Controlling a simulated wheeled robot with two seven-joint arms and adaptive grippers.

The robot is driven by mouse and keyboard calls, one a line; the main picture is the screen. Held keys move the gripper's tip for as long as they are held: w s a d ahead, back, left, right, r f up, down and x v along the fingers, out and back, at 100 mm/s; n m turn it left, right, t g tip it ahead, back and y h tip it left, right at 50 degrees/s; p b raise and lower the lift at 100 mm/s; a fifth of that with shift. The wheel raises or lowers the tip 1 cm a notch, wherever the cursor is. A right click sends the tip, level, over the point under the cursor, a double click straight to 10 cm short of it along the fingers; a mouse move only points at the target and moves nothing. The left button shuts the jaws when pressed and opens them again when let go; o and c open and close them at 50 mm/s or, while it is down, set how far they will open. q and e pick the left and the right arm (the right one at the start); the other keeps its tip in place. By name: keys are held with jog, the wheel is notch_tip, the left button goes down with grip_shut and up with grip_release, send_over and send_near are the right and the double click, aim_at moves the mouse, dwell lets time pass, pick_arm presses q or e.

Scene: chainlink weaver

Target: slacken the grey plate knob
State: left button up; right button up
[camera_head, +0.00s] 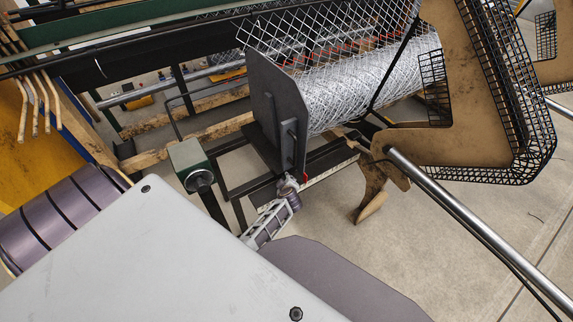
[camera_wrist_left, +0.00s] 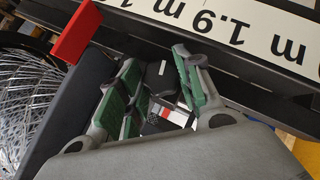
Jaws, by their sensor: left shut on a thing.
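The dark grey plate (camera_head: 278,105) stands upright at the end of the wire mesh roll in the head view. Its dark face also shows at the left of the wrist view (camera_wrist_left: 62,115). My right gripper is in neither view.
A white measuring scale (camera_wrist_left: 245,30) runs along a dark rail beside the gripper, and the red pointer (camera_wrist_left: 77,32) stands over it. The wire mesh roll (camera_head: 360,85) lies beyond the plate. A green-grey box (camera_head: 188,160) on a post stands left of my gripper.

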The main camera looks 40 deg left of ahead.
pick_arm(q)
jog(key=o, duration=1)
jog(key=shift+s, duration=0.1)
jog(key=v, duration=1.2)
dwell(0.6)
jog(key=shift+f, duration=0.15)
